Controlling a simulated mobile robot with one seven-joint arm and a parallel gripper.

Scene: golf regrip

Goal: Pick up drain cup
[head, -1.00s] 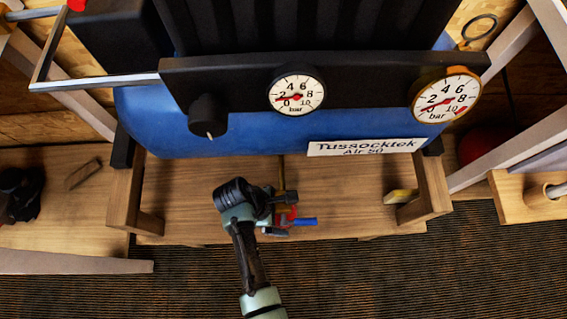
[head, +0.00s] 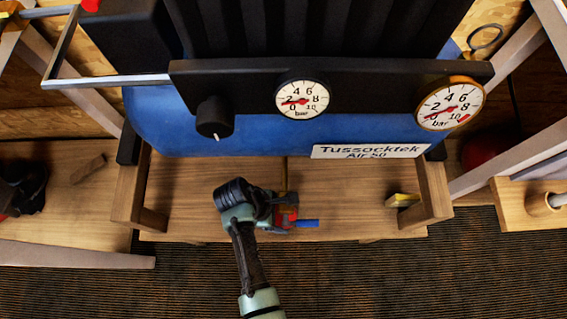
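I cannot pick out a drain cup with certainty. My gripper (head: 268,207) is at the wooden shelf below the blue compressor tank (head: 260,136). It is seen from above and largely hidden by my own wrist. Just right of it, touching or overlapping it in view, are a small red part (head: 288,213) and a short blue bar (head: 307,223). A thin brass-coloured pipe (head: 284,178) comes down from the tank to this spot. Whether my fingers are open or shut on anything does not show.
A black panel with two gauges (head: 302,99) and a knob (head: 214,117) overhangs the shelf (head: 345,185). Wooden posts (head: 434,188) bound it. A yellow-edged block (head: 402,200) lies at right. A wooden holder (head: 540,204) stands far right.

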